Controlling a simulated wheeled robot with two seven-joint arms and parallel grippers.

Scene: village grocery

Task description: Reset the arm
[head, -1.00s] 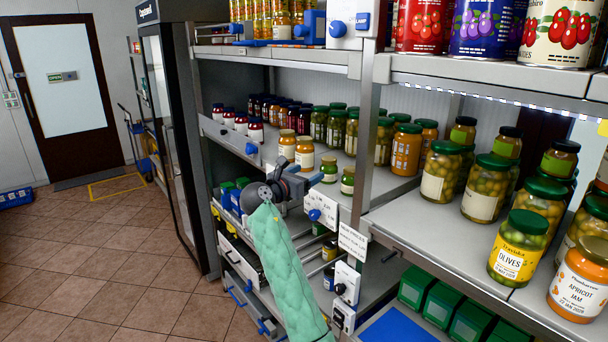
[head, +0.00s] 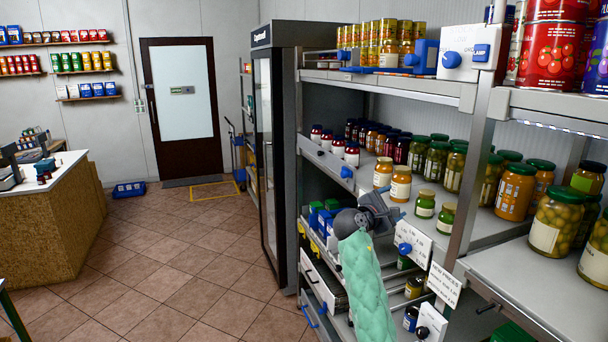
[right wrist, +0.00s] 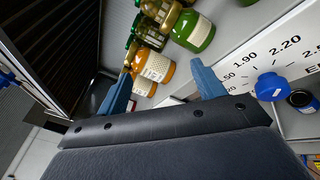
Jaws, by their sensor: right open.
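My right arm, in a mint-green quilted sleeve, reaches up in front of the shelf unit in the head view. Its gripper (head: 392,212) is at the front edge of the middle shelf (head: 350,183), near two small green-lidded jars (head: 425,204). My left gripper is not in view.
A tall dark fridge (head: 268,150) stands left of the shelves. A wood-sided counter (head: 45,220) is at the far left. The tiled floor (head: 180,270) between them is clear. A blue crate (head: 129,190) lies near the door (head: 182,105). A dial (head: 404,248) sits on the shelf front.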

